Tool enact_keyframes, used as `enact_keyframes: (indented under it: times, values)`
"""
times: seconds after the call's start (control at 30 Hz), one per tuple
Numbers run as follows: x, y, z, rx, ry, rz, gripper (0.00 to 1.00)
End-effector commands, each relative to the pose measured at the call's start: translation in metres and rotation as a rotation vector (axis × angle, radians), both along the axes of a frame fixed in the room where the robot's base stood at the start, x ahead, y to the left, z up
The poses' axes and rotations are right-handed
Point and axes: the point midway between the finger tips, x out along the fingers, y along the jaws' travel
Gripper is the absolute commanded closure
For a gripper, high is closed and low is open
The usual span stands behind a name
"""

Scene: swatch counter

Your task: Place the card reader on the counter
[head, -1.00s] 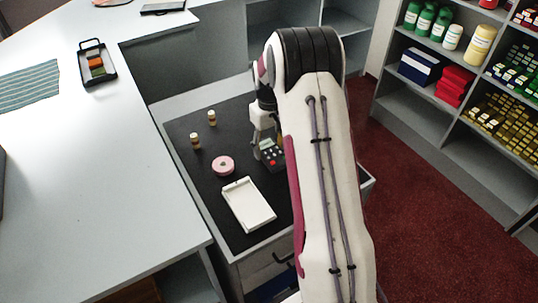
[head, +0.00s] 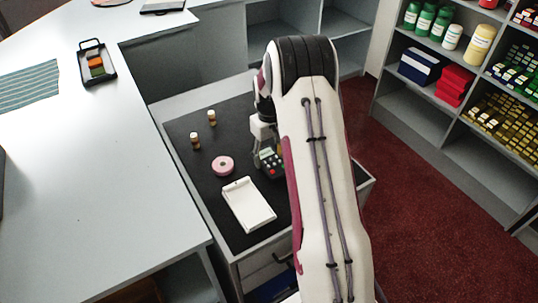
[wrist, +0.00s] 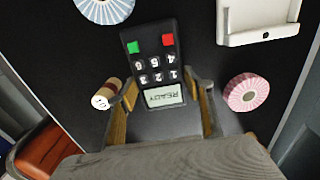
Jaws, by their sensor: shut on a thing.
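The card reader (head: 271,161) is dark grey with a small display and red and green keys. In the wrist view the card reader (wrist: 153,50) lies between the fingers of my gripper (wrist: 165,92), which is shut on its display end. In the head view my gripper is partly hidden by my arm, and the reader is over the black mat (head: 237,234). I cannot tell whether it touches the mat. The pale counter (head: 90,180) is at the left, higher than the mat's surface.
A blue-white disc (wrist: 103,8) shows in the wrist view. The counter holds a black tray (head: 97,66) and a striped cloth (head: 28,86); its middle is clear.

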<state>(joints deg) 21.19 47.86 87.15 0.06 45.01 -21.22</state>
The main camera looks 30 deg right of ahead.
Motion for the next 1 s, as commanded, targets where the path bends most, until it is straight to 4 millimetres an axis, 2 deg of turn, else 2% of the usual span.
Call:
enact_keyframes:
  times: [0.37, 0.57, 1.0]
  values:
    - [0.0, 0.0, 0.0, 0.0, 0.0, 0.0, 0.42]
    - [0.0, 0.0, 0.007, 0.0, 0.0, 0.0, 0.42]
    - [0.0, 0.0, 0.056, 0.0, -0.001, 0.0, 0.42]
